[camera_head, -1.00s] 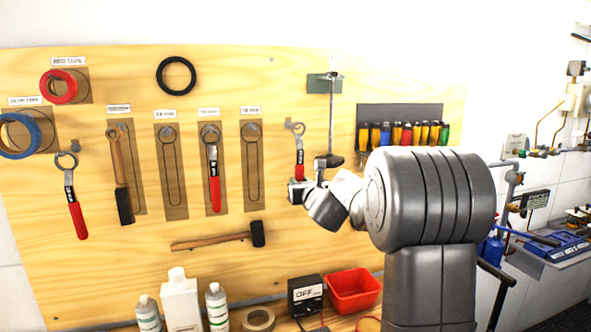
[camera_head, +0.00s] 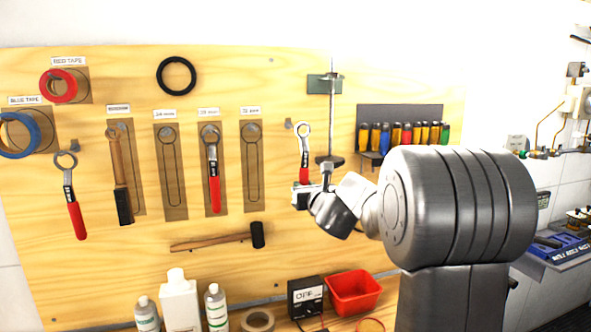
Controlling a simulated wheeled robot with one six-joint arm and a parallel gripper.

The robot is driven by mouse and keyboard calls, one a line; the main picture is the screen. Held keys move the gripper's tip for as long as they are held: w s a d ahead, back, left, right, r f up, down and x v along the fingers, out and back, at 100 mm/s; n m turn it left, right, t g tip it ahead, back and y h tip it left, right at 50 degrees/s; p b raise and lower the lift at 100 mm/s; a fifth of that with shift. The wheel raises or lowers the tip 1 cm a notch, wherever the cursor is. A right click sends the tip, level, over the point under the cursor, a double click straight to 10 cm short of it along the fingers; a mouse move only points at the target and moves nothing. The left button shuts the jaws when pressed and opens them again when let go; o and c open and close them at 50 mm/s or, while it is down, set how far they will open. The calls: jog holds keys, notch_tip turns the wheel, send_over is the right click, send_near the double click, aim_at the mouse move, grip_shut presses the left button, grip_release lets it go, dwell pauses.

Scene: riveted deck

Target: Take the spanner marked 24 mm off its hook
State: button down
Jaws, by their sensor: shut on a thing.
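My gripper (camera_head: 302,194) is shut on the red handle of a spanner (camera_head: 304,145), whose silver ring end points up. The ring stands clear to the right of a small hook (camera_head: 289,123) on the board. A second red-handled spanner (camera_head: 75,210) hangs on a hook at the far left. A third (camera_head: 213,180) hangs inside an outlined slot in the middle. The size marks on the spanners are too small to read. The slot (camera_head: 171,185) whose label seems to read 24 mm has a bare peg and holds no tool.
The wooden board (camera_head: 215,80) also holds a hammer (camera_head: 122,185), a mallet (camera_head: 225,240), tape rolls and a screwdriver rack (camera_head: 400,112). A clamp (camera_head: 330,110) hangs just right of the held spanner. Bottles, a meter (camera_head: 306,297) and a red bin (camera_head: 353,292) stand below.

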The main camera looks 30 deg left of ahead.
jog(key=shift+s+d, duration=0.25)
jog(key=shift+d, duration=0.05)
jog(key=b+v, duration=0.1)
jog(key=v, duration=0.7)
dwell(0.7)
